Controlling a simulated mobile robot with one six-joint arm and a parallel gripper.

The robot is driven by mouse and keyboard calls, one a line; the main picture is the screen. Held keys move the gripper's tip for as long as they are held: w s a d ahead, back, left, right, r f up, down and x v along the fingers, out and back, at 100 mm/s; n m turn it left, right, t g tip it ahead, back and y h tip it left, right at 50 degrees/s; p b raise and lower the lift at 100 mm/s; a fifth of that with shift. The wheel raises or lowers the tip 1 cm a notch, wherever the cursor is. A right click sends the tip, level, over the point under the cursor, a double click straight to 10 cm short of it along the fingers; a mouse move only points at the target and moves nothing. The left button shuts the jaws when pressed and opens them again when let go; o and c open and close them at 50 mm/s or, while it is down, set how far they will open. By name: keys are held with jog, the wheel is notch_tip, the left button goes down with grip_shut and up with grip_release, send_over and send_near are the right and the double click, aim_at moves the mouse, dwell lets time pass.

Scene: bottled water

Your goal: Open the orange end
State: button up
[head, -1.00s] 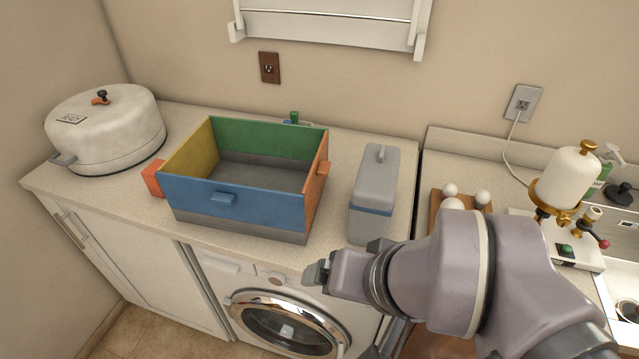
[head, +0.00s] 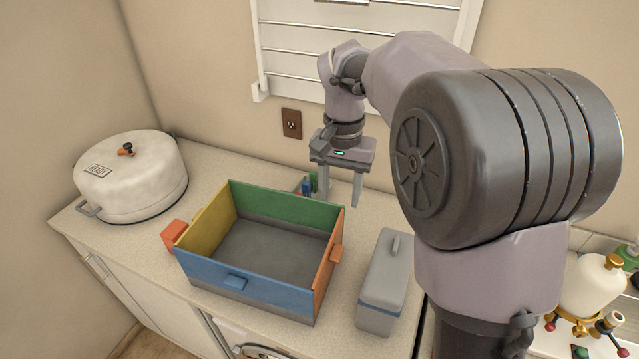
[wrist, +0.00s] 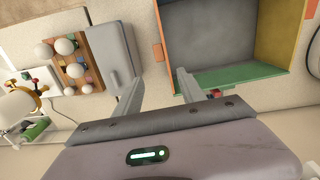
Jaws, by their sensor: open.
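A box with coloured walls stands on the counter. Its orange end (head: 328,266) is the right wall, upright, with a small orange handle (head: 336,253) on its outside. In the wrist view the orange end (wrist: 160,22) shows as a narrow strip. The blue side (head: 225,280) faces the front, the green side (head: 285,216) the back and the yellow end (head: 208,226) the left. My gripper (head: 339,197) is open and empty, pointing down near the box's back right corner. In the wrist view its fingers (wrist: 159,78) point toward the orange end and grey case.
A grey case (head: 385,275) stands to the right of the box, with a narrow strip of bare counter between. A white lidded pot (head: 130,180) stands at the left. A drying rack hangs above.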

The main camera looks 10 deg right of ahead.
aim_at(337, 252)
jog(key=f+b, duration=0.1)
jog(key=f, duration=0.4)
jog(key=f+b, duration=0.2)
jog(key=f, duration=0.4)
jog(key=f+b, duration=0.2)
jog(key=f, duration=0.4)
jog(key=shift+s+f, duration=0.2)
jog(key=shift+s, duration=0.05)
grip_shut()
dwell(0.3)
